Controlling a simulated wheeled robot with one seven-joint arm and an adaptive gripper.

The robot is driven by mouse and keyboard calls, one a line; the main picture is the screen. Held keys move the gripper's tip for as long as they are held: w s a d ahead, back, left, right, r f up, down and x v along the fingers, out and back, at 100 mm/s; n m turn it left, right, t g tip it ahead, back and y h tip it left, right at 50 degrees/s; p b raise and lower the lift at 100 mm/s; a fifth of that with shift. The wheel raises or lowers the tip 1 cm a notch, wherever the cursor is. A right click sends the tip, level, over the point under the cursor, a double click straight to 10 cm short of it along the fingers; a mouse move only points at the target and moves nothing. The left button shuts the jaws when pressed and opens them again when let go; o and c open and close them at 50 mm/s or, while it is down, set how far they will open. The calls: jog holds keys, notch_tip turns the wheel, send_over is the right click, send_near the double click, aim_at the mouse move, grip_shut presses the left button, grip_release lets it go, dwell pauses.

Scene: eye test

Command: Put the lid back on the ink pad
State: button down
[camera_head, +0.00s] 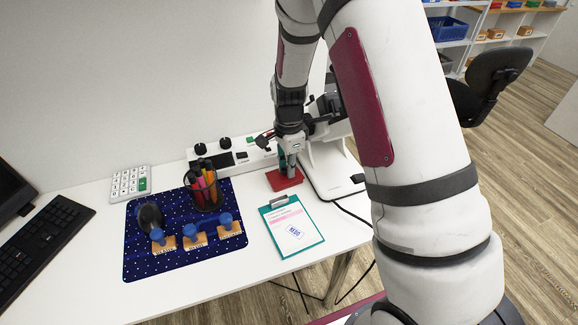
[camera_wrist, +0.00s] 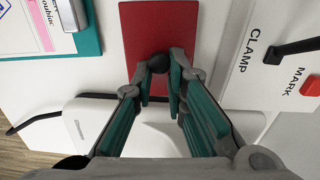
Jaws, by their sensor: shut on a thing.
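A flat red slab (camera_head: 286,180), which looks like the ink pad's lid, is at the back right of the desk, below my gripper (camera_head: 289,162). In the wrist view the red slab (camera_wrist: 158,28) fills the top middle, with a small black knob (camera_wrist: 158,63) at the fingertips. My gripper (camera_wrist: 168,70) points down at the slab, its teal fingers close together and shut on the knob. The fingers hide part of the slab. I cannot tell whether it is raised or resting, and no separate ink pad shows.
A teal clipboard (camera_head: 292,240) lies in front. A white machine stand (camera_head: 330,172) is close on the right. A labelled panel (camera_head: 232,158) runs along the wall.

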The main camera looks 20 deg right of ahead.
jog(key=c, duration=1.5)
grip_release()
jog(key=shift+o, duration=0.4)
jog(key=o, duration=0.4)
jog(key=shift+r, duration=0.1)
jog(key=shift+r+p, duration=2.05)
jog(key=shift+r, duration=1.4)
